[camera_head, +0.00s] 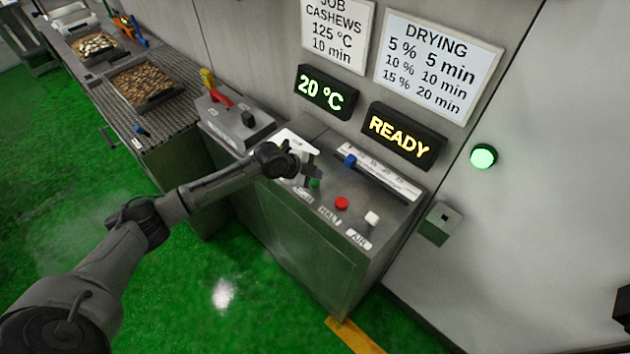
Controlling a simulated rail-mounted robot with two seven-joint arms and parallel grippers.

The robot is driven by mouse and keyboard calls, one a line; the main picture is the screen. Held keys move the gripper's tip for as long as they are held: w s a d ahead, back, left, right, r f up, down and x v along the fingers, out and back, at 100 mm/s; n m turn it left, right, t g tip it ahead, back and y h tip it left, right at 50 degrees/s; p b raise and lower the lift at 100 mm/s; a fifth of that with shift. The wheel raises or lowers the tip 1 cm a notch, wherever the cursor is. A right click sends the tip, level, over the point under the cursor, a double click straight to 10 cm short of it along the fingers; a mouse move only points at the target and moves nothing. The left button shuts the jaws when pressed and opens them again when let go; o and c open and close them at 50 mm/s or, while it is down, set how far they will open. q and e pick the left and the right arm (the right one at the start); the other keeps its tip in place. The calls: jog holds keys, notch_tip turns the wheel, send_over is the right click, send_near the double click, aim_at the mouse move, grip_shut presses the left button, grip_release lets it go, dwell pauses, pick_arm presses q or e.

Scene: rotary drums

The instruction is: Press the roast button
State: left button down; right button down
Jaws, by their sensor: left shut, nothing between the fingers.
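A green button (315,184) sits on the sloped top of the metal control console (310,240). Its label is partly hidden and too small to read; I take it as the roast button. My left gripper (313,175) is shut and empty, right at the green button in the picture. I cannot tell whether its fingertips touch the button. A red button (342,204) labelled HALT and a white button (372,218) labelled AIR lie to the right, apart from the gripper. My right gripper is not in view.
A blue slider (350,160) sits behind the buttons. Displays read 20 °C (326,92) and READY (403,136). A green lamp (483,156) glows on the wall. A lever box (236,118) and trays of nuts (143,83) stand to the left.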

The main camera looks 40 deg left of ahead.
aim_at(315, 183)
pick_arm(q)
jog(key=shift+f, duration=0.25)
jog(key=shift+f, duration=0.2)
jog(key=shift+f+b, duration=0.5)
jog(key=shift+f, duration=0.05)
dwell(0.8)
jog(key=shift+r, duration=0.1)
dwell(0.3)
jog(key=shift+r+p, duration=0.8)
jog(key=shift+r, duration=0.1)
notch_tip(315, 183, up, 5)
jog(key=p, duration=0.4)
dwell(0.9)
